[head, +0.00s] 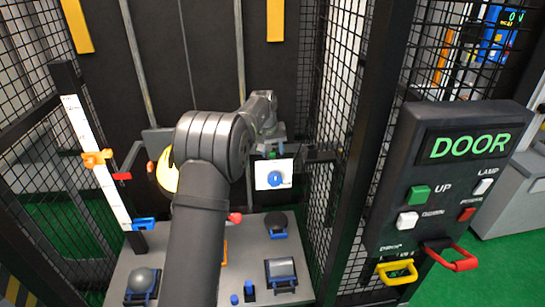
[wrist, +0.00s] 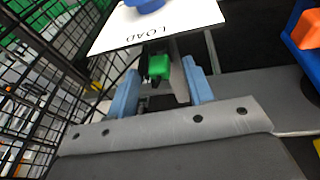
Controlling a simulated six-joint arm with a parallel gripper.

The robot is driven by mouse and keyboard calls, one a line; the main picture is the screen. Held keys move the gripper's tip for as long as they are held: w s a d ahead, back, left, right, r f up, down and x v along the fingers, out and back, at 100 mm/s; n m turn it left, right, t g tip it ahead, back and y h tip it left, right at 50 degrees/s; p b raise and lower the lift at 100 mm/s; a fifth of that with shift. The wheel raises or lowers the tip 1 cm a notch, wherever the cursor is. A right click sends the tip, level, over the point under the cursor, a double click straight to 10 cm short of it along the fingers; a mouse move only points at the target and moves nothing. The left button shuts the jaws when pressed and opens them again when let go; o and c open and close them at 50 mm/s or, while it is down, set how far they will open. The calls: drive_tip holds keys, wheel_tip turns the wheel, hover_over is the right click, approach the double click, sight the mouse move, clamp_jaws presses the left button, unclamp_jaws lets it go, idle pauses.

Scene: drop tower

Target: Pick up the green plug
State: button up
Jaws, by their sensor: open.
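The green plug (wrist: 160,67) shows in the wrist view below the white LOAD plate, with a dark part at its left side. My gripper (wrist: 161,72) is open, with one pale blue finger to the left of the plug and one to the right. How deep the plug lies between the fingers I cannot tell.
The white plate (head: 262,182) with a blue knob hangs close to my gripper. Mesh panels (head: 335,110) stand at the sides. The grey bench (head: 190,285) bears several blue-based items. A DOOR control box (head: 450,165) stands at the right, a scale post (head: 90,150) at the left.

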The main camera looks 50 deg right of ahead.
sight(272, 152)
drive_tip(key=c, duration=0.9)
drive_tip(key=shift+r, duration=0.1)
drive_tip(key=shift+r, duration=0.2)
wheel_tip(272, 152, up, 9)
drive_tip(key=shift+f, duration=0.15)
drive_tip(key=shift+n+t+y, duration=0.3)
drive_tip(key=shift+t+y, duration=0.2)
drive_tip(key=shift+t, duration=0.1)
drive_tip(key=shift+s+a+r, duration=2.1)
drive_tip(key=shift+s+r, duration=0.45)
drive_tip(key=shift+s, duration=1.15)
drive_tip(key=shift+s+a+r, duration=2.05)
drive_tip(key=shift+s+r, duration=0.45)
drive_tip(key=shift+s, duration=1.15)
drive_tip(key=shift+s+a+r, duration=2.1)
drive_tip(key=shift+s+r, duration=0.45)
drive_tip(key=shift+s, duration=1.15)
